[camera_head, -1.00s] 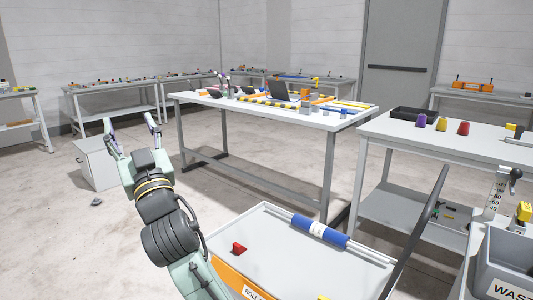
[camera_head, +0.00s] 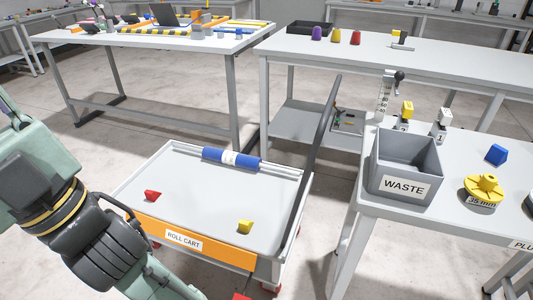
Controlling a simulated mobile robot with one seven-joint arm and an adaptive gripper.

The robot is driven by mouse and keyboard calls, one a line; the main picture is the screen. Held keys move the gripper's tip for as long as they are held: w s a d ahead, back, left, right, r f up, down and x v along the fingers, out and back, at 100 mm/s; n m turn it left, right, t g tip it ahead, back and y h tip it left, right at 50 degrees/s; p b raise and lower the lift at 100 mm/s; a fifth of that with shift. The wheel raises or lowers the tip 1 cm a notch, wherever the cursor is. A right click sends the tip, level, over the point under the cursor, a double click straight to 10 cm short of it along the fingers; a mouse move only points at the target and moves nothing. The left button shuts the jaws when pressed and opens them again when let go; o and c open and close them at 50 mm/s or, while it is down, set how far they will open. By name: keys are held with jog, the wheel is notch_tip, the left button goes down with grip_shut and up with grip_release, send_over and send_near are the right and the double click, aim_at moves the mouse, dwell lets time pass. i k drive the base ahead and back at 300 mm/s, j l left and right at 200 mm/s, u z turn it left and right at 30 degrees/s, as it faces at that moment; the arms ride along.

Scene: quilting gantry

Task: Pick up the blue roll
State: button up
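The blue roll (camera_head: 231,159) lies along the far edge of the roll cart (camera_head: 180,242). It is blue at both ends with a white band in the middle, and sits on a thin pale rod that runs along that edge. My gripper (camera_head: 20,132) is at the left edge of the picture, well left of the roll and apart from it. Only its pale green body and part of one finger show. The fingertips are cut off by the frame, so its opening is hidden.
On the cart's tray lie a red piece (camera_head: 152,196) and a yellow piece (camera_head: 245,227). A dark slanted handle (camera_head: 322,125) rises at the cart's right. A grey WASTE bin (camera_head: 404,165) stands on the table to the right. Work tables stand behind the cart.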

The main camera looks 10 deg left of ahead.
aim_at(228, 158)
jog(key=i+j+z, duration=0.15)
jog(key=j, duration=0.2)
jog(key=i+j+z, duration=0.15)
jog(key=j, duration=0.25)
jog(key=i+j+z, duration=0.2)
jog(key=j, duration=0.15)
jog(key=i+j, duration=0.1)
jog(key=j, duration=0.35)
jog(key=i+j, duration=0.1)
jog(key=j, duration=0.35)
jog(key=i+j, duration=0.1)
jog(key=j, duration=0.35)
jog(key=i+j, duration=0.1)
jog(key=j, duration=0.35)
jog(key=z, duration=0.05)
